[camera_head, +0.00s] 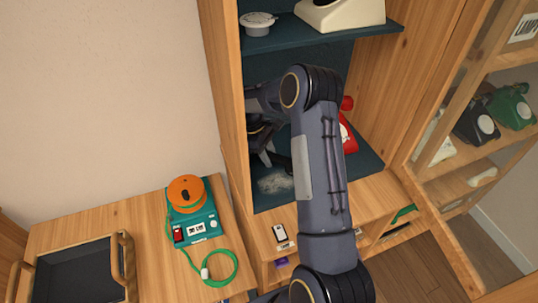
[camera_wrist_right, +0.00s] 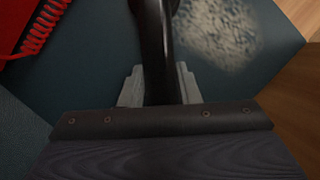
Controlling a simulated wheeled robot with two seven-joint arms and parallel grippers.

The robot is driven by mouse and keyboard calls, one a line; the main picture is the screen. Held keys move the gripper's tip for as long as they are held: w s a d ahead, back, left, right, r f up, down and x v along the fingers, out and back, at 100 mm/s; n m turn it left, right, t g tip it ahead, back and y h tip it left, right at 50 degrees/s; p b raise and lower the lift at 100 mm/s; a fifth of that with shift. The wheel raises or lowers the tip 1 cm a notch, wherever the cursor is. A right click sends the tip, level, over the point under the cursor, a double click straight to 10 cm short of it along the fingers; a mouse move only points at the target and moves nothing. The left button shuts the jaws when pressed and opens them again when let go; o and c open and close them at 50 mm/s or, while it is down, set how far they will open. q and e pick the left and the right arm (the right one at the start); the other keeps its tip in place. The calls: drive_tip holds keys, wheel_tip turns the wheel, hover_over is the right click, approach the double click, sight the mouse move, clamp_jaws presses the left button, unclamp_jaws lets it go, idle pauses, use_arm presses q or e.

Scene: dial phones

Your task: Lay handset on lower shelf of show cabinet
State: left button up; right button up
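The black handset (camera_wrist_right: 157,45) is between the fingers of my right gripper (camera_wrist_right: 160,85) in the right wrist view, with a finger against each side. In the head view the right gripper (camera_head: 266,145) is inside the show cabinet, just above the lower shelf (camera_head: 369,165), partly hidden by my right arm. The lower shelf has a dark teal surface (camera_wrist_right: 100,60) with a pale dusty patch (camera_head: 275,183). I cannot tell whether the handset touches the shelf. My left gripper is not in view.
A red telephone (camera_head: 348,135) stands on the lower shelf behind my arm; its coiled cord (camera_wrist_right: 42,27) shows in the wrist view. The upper shelf (camera_head: 300,35) holds a cream phone (camera_head: 345,14). A glazed case with phones (camera_head: 475,125) is at right. A teal device (camera_head: 195,225) sits left.

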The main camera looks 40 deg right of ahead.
drive_tip(key=o, duration=0.4)
drive_tip(key=shift+o, duration=0.2)
drive_tip(key=shift+r, duration=0.15)
